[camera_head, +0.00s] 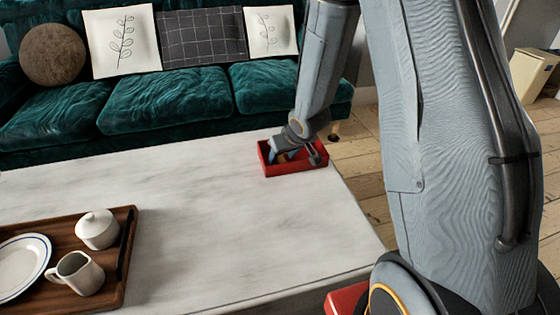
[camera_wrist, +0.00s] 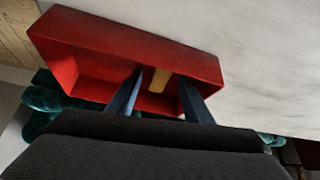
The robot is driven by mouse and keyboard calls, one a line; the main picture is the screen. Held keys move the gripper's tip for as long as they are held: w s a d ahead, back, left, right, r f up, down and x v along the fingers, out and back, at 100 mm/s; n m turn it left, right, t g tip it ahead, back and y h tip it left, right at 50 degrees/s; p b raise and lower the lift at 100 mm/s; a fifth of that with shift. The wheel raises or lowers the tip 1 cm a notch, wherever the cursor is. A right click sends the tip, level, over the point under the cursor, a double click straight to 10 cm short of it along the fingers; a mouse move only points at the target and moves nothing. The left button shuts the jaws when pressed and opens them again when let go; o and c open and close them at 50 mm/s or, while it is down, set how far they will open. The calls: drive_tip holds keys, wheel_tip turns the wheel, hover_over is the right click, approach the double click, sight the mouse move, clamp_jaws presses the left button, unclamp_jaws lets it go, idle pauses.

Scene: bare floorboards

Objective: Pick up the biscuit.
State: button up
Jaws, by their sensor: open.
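The biscuit (camera_wrist: 160,80) is a small tan piece inside a red open box (camera_wrist: 130,42). In the wrist view it shows between the two blue-grey fingers of my gripper (camera_wrist: 158,82), with a gap on each side. The fingers are open and reach into the box. In the head view the red box (camera_head: 310,172) stands at the far right end of the pale table, and my gripper (camera_head: 285,157) is down in it. The biscuit is hard to make out there behind the gripper.
The pale marble-like table (camera_head: 220,210) is clear in the middle. A wooden tray (camera_head: 122,255) at its left holds a plate (camera_head: 20,265), a white lidded pot (camera_head: 97,230) and a small jug (camera_head: 78,273). A green sofa (camera_head: 165,100) stands behind the table.

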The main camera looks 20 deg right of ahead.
clamp_jaws()
drive_tip(key=shift+r, duration=0.1)
